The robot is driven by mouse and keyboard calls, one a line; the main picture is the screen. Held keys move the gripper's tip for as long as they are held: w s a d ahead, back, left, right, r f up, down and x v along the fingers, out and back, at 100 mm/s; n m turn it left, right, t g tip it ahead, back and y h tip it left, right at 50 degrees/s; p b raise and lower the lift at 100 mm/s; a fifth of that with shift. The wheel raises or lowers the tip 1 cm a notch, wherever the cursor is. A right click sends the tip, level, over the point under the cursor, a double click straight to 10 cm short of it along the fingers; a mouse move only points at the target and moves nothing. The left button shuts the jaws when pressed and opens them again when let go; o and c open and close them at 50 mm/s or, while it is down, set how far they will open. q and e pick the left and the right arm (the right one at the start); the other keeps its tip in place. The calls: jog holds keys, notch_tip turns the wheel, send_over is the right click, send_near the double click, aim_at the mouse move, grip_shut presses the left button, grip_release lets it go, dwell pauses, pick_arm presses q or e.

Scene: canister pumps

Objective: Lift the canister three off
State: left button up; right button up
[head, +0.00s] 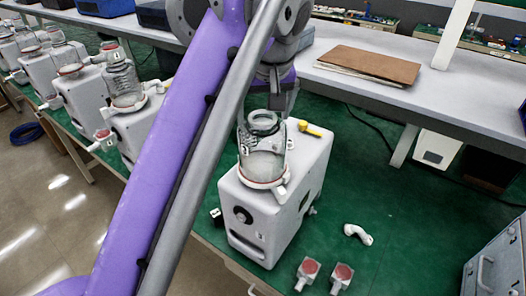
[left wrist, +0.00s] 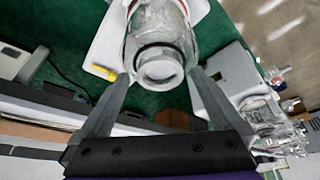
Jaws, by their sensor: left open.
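Canister three (head: 263,160), a clear jar with a narrow neck and a "3" label, stands upright in the reddish ring on top of a white pump box (head: 268,220). In the left wrist view the canister (left wrist: 158,45) sits between the fingers, its round mouth towards the camera. My left gripper (head: 274,98) is above and just behind the canister's neck. In the left wrist view my left gripper (left wrist: 160,76) is open, one finger on each side of the mouth. Whether a finger touches the glass is unclear. My right gripper is not in view.
A yellow-handled item (head: 310,128) lies on the pump box by the canister. A white elbow fitting (head: 358,234) and two red-topped fittings (head: 308,269) are on the green table (head: 400,220). Other pumps with canisters (head: 124,85) line the left. A brown board (head: 368,65) lies on the bench behind.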

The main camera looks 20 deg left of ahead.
pick_arm(q)
jog(key=shift+w+a+f, duration=0.1)
jog(key=shift+w+f, duration=0.05)
jog(key=shift+f, duration=0.3)
grip_shut()
